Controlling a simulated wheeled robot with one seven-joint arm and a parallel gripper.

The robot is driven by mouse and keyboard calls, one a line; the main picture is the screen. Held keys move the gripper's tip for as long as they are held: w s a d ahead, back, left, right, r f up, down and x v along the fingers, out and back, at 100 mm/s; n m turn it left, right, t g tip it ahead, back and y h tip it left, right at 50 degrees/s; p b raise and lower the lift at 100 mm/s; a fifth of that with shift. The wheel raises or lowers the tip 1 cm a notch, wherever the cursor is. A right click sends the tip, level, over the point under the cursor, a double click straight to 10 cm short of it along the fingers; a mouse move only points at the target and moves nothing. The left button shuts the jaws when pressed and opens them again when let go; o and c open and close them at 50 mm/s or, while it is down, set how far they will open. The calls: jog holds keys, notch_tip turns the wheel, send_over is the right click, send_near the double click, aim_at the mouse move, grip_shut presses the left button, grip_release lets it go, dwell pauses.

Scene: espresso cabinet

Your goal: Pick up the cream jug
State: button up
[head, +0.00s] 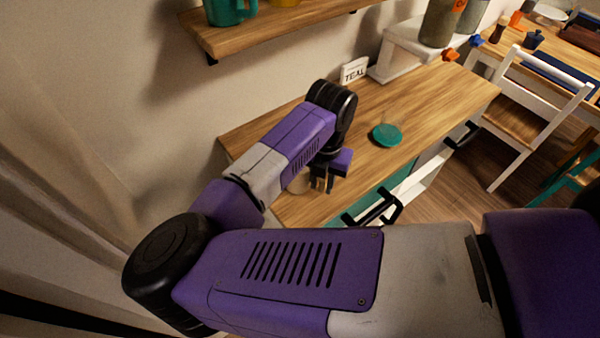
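I cannot make out a cream jug for certain. A pale tan rounded shape (300,183) shows on the cabinet top (410,102), partly hidden behind my arm; I cannot tell whether it is the jug or a flat saucer. My gripper (322,188) points down over the near left part of the cabinet top, just right of that shape. Its fingers are small and dark here, and I cannot tell how far apart they are or whether anything is between them.
A teal saucer (387,135) lies on the cabinet top, right of my gripper. A white machine (415,50) stands at the far end. A wooden shelf (270,32) holds a teal mug (229,10). A white chair (525,110) stands right.

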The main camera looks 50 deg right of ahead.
jog(key=shift+f, duration=0.4)
jog(key=shift+c, duration=0.3)
grip_shut()
dwell(0.9)
